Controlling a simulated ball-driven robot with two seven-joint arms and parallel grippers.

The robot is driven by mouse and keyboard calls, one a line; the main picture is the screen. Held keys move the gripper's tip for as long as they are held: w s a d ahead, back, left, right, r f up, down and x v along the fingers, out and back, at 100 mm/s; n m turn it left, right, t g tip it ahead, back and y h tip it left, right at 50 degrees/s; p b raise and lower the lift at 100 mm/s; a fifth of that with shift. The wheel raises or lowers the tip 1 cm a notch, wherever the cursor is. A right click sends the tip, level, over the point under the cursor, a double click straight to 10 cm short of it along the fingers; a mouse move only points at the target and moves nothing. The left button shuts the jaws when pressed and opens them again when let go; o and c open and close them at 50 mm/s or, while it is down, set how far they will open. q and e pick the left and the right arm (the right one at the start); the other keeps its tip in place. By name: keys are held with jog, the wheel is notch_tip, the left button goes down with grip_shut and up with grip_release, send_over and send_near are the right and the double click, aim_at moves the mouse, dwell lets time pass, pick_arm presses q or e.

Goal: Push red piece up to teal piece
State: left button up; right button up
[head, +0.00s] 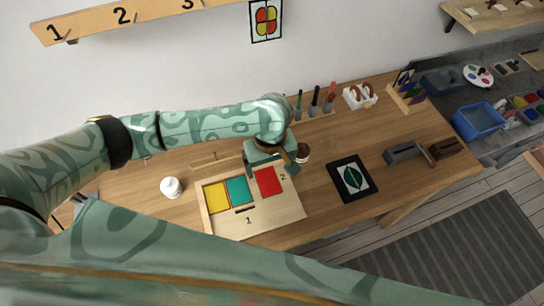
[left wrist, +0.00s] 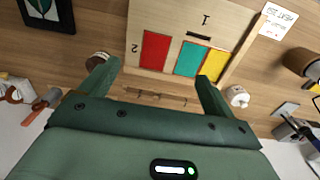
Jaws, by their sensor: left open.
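The red piece (head: 268,181) lies flat on a light wooden board (head: 270,216), near the mark 2. The teal piece (head: 238,191) lies to its left in the head view, with a narrow strip of bare board between them. A yellow piece (head: 216,197) sits beside the teal piece on its left. In the left wrist view the red piece (left wrist: 155,50), teal piece (left wrist: 191,59) and yellow piece (left wrist: 215,65) all show. My left gripper (head: 267,168) is open and empty, at the board's far edge by the red piece. Its fingers (left wrist: 157,84) are apart in the left wrist view. My right gripper is not in view.
A white jar (head: 171,187) stands left of the board. A small brown-topped jar (head: 302,153) stands close right of my left gripper. A black-framed leaf picture (head: 352,177) lies to the right. Tools (head: 315,103) stand in a rack behind.

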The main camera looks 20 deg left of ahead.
pick_arm(q)
jog(key=w+f, duration=0.1)
jog(key=b, duration=0.2)
send_over(271, 191)
notch_tip(271, 191, down, 4)
notch_tip(271, 191, down, 11)
jog(key=b, duration=0.5)
jog(key=shift+d+r, duration=0.1)
jog(key=shift+r, duration=0.05)
jog(key=shift+f, duration=0.55)
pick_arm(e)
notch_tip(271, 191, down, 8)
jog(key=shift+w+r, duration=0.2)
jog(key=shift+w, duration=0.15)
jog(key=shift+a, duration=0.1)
pick_arm(q)
jog(key=c, duration=1.1)
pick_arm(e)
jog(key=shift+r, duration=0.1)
